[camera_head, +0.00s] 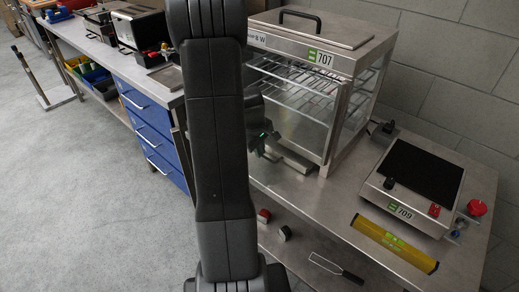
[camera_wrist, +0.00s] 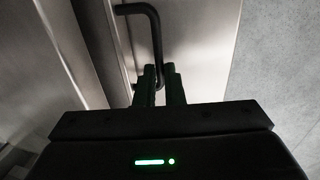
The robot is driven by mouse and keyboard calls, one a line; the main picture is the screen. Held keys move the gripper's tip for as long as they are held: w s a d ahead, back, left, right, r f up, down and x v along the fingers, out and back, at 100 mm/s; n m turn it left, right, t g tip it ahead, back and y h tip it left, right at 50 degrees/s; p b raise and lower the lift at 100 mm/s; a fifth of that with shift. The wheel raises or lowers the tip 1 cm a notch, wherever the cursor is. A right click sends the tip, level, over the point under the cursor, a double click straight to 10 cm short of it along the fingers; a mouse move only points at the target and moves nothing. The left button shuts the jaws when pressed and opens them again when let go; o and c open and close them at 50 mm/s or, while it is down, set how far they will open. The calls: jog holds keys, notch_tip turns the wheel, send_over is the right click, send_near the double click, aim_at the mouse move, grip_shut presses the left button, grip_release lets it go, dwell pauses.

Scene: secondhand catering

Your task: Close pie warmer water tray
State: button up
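The pie warmer (camera_head: 318,97), a steel and glass cabinet labelled 707, stands on the steel bench. A flat metal piece (camera_head: 297,164) juts out low at its front and looks like the water tray, mostly hidden by my arm and gripper. My gripper (camera_head: 268,146) is at this low front edge. In the wrist view, a bent black bar handle (camera_wrist: 156,45) is fixed to a bare metal face (camera_wrist: 192,50). The fingers of my gripper (camera_wrist: 160,88) flank the handle's end closely, with hardly any gap, and appear shut on it.
A hotplate (camera_head: 415,182) labelled 709 and a yellow level (camera_head: 394,243) lie right on the bench (camera_head: 330,215). Small red-topped blocks (camera_head: 284,233) and a black-handled tool (camera_head: 338,268) lie below the warmer. Blue drawers (camera_head: 150,130) stand left; the grey floor (camera_head: 70,190) is open.

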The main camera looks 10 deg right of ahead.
grip_shut()
jog(key=shift+w+d+p, duration=0.3)
jog(key=shift+w+d, duration=0.7)
jog(key=shift+d, duration=0.2)
jog(key=o, duration=0.6)
grip_release()
jog(key=shift+d, duration=0.1)
jog(key=r, duration=0.4)
jog(key=s+a+r, duration=0.1)
jog(key=r, duration=0.4)
jog(key=a+r, duration=0.1)
jog(key=r, duration=0.3)
jog(key=shift+s+a+r, duration=0.1)
jog(key=shift+s+r, duration=0.2)
jog(key=shift+s, duration=0.05)
jog(key=shift+f, duration=0.1)
